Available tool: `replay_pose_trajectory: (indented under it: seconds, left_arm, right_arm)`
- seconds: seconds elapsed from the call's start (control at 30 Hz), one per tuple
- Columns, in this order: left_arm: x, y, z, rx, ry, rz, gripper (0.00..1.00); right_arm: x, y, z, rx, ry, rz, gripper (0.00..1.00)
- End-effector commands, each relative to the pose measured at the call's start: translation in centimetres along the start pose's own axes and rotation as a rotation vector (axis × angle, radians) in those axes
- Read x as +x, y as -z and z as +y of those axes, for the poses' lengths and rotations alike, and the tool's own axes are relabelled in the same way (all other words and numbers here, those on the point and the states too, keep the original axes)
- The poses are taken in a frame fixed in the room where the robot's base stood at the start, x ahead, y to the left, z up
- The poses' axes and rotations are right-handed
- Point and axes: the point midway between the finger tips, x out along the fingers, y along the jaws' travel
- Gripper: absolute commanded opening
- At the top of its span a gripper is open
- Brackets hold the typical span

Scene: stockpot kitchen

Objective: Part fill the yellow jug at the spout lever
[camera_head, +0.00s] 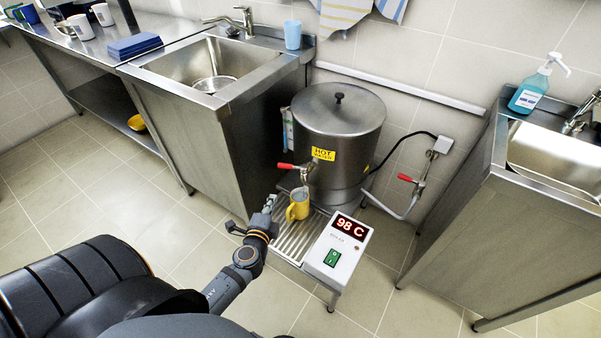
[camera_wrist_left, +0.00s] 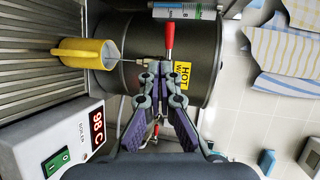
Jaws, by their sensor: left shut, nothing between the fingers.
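The yellow jug (camera_head: 297,209) stands on the slatted drip tray under the boiler's spout. It also shows in the left wrist view (camera_wrist_left: 80,48), where its mouth looks greyish; I cannot tell the water level. The red spout lever (camera_head: 286,166) sticks out to the left of the tap on the steel boiler (camera_head: 338,120). In the left wrist view the red lever (camera_wrist_left: 169,36) lies just beyond my fingertips. My left gripper (camera_head: 269,203) is shut and empty, to the left of the jug; the wrist view shows its closed fingers (camera_wrist_left: 163,68). My right gripper is not in view.
A white box (camera_head: 338,252) with a red "98 C" display and green switch stands right of the drip tray (camera_head: 291,247). A sink unit (camera_head: 222,120) is close on the left, another (camera_head: 490,230) on the right. A second red-handled valve (camera_head: 411,180) is on the pipe behind.

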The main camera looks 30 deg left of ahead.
Motion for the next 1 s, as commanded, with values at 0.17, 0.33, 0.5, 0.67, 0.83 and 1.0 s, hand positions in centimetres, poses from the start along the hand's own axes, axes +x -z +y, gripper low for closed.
replay_pose_trajectory:
  seconds: [0.17, 0.33, 0.5, 0.67, 0.83, 1.0]
  left_arm:
    - [-0.1, 0.2, -1.4, 0.024, 0.034, 0.004, 0.0]
    - [1.4, 0.3, -1.6, 0.022, 0.034, 0.004, 0.0]
    - [5.0, 0.3, -1.7, 0.021, 0.034, 0.004, 0.0]
    - [8.5, 0.3, -1.6, 0.02, 0.033, 0.004, 0.0]
    - [11.7, 0.3, -1.7, 0.022, 0.032, 0.003, 0.0]
    - [13.4, 0.3, -1.6, 0.02, 0.031, 0.004, 0.0]
  right_arm:
    - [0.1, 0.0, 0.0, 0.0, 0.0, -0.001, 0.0]
    - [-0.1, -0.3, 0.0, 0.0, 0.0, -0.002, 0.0]
    - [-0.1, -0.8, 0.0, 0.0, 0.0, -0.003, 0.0]
    - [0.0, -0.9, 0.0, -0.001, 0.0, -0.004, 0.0]
    - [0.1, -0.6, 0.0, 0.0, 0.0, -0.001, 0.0]
    - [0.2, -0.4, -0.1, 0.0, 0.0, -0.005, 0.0]
